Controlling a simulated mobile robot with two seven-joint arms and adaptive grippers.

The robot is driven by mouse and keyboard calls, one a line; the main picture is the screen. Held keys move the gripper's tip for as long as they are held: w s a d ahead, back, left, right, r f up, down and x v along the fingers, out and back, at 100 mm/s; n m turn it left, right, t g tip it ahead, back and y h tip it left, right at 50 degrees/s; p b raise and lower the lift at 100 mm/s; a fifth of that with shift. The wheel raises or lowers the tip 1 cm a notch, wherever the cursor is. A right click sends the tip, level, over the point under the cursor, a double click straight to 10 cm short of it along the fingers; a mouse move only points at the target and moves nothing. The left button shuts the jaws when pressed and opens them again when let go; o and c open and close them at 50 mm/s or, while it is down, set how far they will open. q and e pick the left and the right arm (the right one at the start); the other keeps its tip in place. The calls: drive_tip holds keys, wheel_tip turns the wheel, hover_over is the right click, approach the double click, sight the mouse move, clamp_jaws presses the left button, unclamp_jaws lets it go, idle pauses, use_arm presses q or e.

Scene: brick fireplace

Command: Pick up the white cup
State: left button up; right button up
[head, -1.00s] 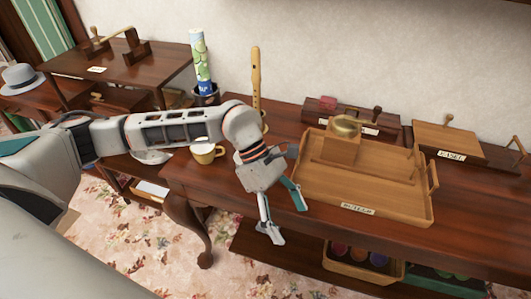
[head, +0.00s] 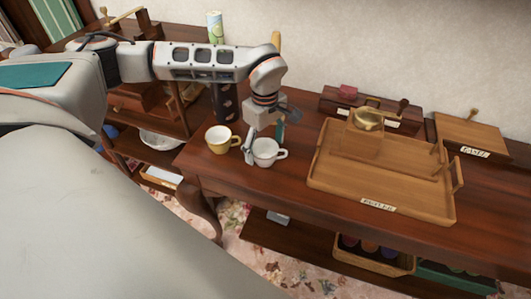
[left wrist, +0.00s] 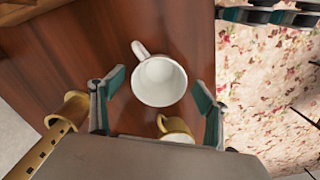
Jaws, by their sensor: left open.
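The white cup (head: 266,152) stands upright on the dark wooden table, its handle to the right in the head view. In the left wrist view the white cup (left wrist: 160,82) lies between and just beyond the open fingers, with its handle at the upper left. My left gripper (head: 264,142) is open above and around the cup's far side, one finger at its left and one behind it. I cannot tell whether either finger touches it. No grip shows. My right gripper is not in view.
A yellow cup (head: 219,146) stands close to the left of the white cup and near my left gripper in the wrist view (left wrist: 176,126). A wooden tray (head: 330,190) holding a box is to the right. A wooden flute (left wrist: 50,150) shows beside the left finger. The table's front edge is close.

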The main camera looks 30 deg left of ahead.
sight(265, 147)
use_arm(q)
wheel_tip(265, 147, down, 3)
drive_tip(key=shift+a+f, duration=0.1)
drive_tip(key=c, duration=1.3)
